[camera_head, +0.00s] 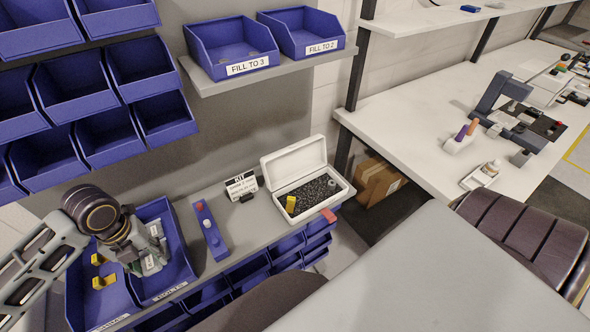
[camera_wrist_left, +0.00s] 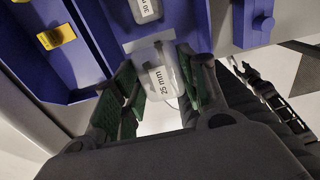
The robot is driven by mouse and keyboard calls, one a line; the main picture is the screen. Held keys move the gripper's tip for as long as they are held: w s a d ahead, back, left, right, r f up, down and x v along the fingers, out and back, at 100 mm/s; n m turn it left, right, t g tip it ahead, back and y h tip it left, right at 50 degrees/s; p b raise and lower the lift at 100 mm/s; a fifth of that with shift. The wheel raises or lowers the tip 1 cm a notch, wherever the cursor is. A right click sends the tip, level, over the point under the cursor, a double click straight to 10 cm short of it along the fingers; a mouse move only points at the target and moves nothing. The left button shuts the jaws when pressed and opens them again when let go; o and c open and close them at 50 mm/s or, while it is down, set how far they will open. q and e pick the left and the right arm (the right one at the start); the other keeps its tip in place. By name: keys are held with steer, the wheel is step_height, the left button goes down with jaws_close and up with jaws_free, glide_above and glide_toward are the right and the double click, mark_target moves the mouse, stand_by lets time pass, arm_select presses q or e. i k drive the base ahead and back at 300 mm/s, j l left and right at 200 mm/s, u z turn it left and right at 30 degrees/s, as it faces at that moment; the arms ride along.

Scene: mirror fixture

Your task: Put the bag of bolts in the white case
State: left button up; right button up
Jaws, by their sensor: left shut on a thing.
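My left gripper (camera_head: 146,258) is down at a blue bin (camera_head: 183,267) at the front left. In the left wrist view its green-padded fingers (camera_wrist_left: 160,80) are shut on a clear bag labelled 25 mm (camera_wrist_left: 157,80). Another bag, labelled 30 mm (camera_wrist_left: 147,9), lies in the bin beyond it. The white case (camera_head: 294,163) stands open on the grey shelf to the right, its lid up at the back. It holds dark foam with a yellow piece (camera_head: 291,204) and a grey piece in it.
A blue-and-red device (camera_head: 208,231) and a KIT card (camera_head: 241,186) stand between bin and case. A neighbouring blue bin holds yellow pieces (camera_head: 104,282). Blue bins FILL TO 3 (camera_head: 226,47) and FILL TO 2 sit on a shelf above. A red tag (camera_head: 328,215) is at the case's front.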

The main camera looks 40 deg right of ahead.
mark_target(311, 197)
steer(key=l+z, duration=0.65)
steer(key=z, duration=0.15)
steer(key=l+z, duration=0.4)
